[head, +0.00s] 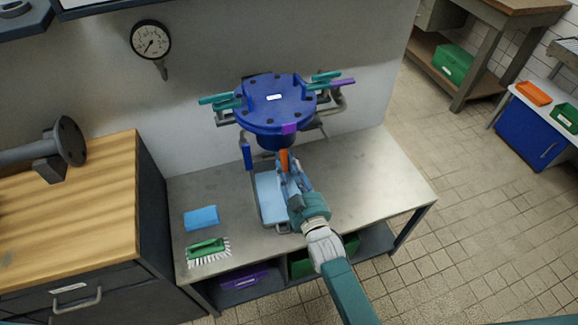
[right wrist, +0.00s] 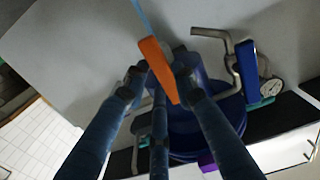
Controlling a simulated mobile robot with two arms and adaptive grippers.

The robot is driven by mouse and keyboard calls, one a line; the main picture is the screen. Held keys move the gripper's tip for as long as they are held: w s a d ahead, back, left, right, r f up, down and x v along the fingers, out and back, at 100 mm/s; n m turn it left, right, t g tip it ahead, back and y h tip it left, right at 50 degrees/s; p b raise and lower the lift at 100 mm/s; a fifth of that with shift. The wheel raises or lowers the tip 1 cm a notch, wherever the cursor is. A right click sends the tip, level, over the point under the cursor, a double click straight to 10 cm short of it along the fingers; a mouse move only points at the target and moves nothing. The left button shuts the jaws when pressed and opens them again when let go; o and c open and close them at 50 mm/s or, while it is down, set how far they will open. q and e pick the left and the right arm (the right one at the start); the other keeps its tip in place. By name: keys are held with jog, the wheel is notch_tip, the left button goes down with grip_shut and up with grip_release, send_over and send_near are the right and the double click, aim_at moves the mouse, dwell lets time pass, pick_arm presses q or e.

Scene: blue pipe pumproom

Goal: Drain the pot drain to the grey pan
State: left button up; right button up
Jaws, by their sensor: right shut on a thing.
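The pot is a blue flanged vessel (head: 275,98) with a bolted round lid, above the back of the metal bench. An orange lever (head: 284,160) shows below it at the drain. My right gripper (head: 287,172) is shut on this lever; in the right wrist view the orange lever (right wrist: 158,68) lies between the fingers. The grey pan (head: 256,200) sits on the bench under the drain, partly hidden by my gripper. Its inside looks light blue. A thin light-blue strip (right wrist: 141,14) runs beyond the lever in the right wrist view, perhaps liquid. My left gripper is not visible.
A blue sponge (head: 201,218) and a green brush (head: 207,252) lie at the bench's left. A blue-handled lever (head: 247,155) hangs left of the drain. Teal and purple handles flank the lid. The right part of the bench top (head: 375,185) is clear.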

jog(key=shift+f, duration=0.1)
dwell(0.3)
jog(key=o, duration=1.2)
jog(key=shift+c, duration=0.2)
jog(key=v, duration=1.2)
jog(key=s+d+f+g+h, duration=0.15)
jog(key=s+f, duration=0.25)
jog(key=f, duration=0.5)
jog(key=s+d+f+g, duration=0.3)
jog(key=s+f, duration=0.1)
jog(key=f, duration=0.6)
jog(key=s+d+f+g+h, duration=0.1)
jog(key=s+d+f+g, duration=0.2)
jog(key=f, duration=0.6)
jog(key=s+d+f+g+h, duration=0.1)
jog(key=s+d+f+g, duration=0.2)
jog(key=s+f, duration=0.3)
jog(key=s+d+f+m+g+h, duration=0.1)
jog(key=s+d+f, duration=0.3)
jog(key=s, duration=1)
jog(key=s+d+f+g+h, duration=0.1)
jog(key=s+d+f+g, duration=0.3)
jog(key=s+f, duration=0.4)
jog(key=shift+s+d+g, duration=0.35)
jog(key=shift+s, duration=0.85)
